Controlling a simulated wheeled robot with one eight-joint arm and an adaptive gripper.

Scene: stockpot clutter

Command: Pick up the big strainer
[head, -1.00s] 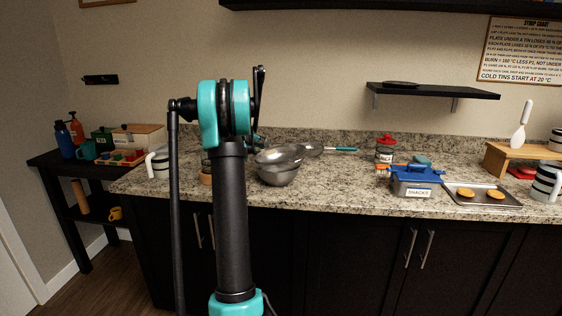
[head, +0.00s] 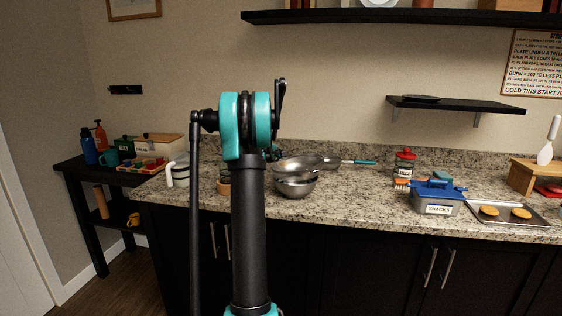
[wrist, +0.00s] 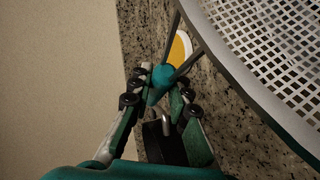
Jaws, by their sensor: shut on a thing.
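In the wrist view my gripper (wrist: 155,85) is shut on the teal handle (wrist: 160,78) of a strainer. Its grey rim and pale perforated bowl (wrist: 270,45) fill the upper right. In the head view a wide silver strainer (head: 297,168) appears at or just above a silver bowl (head: 296,188); I cannot tell whether they touch. My gripper is largely hidden behind my arm there. Another utensil with a teal handle (head: 361,162) lies behind them to the right.
On the granite counter (head: 365,203), a red-lidded jar (head: 404,162), a blue-topped snacks box (head: 434,196) and a tray with two round items (head: 506,214) stand to the right. A shelf (head: 458,105) hangs above.

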